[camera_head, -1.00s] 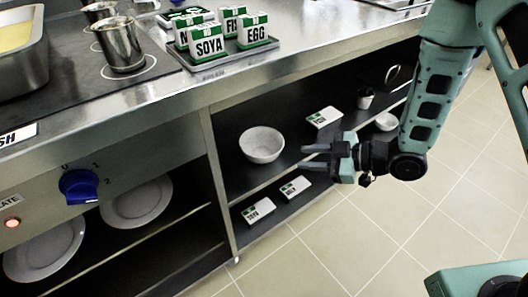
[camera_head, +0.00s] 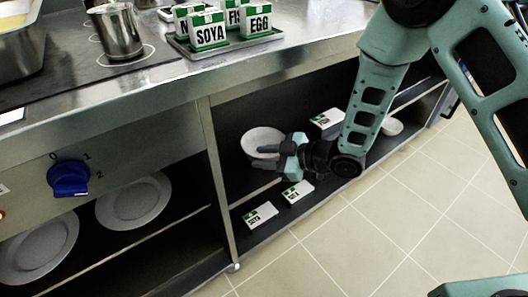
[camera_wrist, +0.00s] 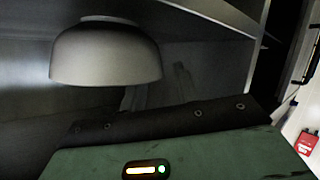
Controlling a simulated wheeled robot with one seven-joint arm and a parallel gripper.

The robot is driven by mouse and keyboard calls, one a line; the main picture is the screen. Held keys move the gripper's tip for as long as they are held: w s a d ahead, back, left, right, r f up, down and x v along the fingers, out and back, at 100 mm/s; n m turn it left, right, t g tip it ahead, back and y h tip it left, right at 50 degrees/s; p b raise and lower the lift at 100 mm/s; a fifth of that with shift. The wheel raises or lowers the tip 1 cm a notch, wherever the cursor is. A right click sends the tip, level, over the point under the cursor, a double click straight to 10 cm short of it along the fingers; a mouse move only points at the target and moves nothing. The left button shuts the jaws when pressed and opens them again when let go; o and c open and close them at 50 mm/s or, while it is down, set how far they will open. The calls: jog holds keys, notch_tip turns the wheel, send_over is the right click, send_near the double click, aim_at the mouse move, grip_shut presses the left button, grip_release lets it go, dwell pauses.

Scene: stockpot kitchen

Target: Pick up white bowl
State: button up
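The white bowl (camera_head: 258,136) stands upright on the upper shelf under the counter. My gripper (camera_head: 262,156) is at the bowl's front right side, its fingers pointing left and overlapping the bowl's lower front in the head view. A gap shows between the two fingers, and nothing is held. I cannot tell whether a finger touches the bowl. In the wrist view the bowl (camera_wrist: 105,55) appears rim-down, large and close, at upper left. The fingers are dim there.
A white box (camera_head: 327,118) and a smaller white dish (camera_head: 391,126) share the bowl's shelf. Two labelled boxes (camera_head: 260,215) (camera_head: 297,193) lie on the shelf below. A metal post (camera_head: 217,180) stands left of the bowl. The steel counter (camera_head: 300,65) overhangs the shelf.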

grip_shut()
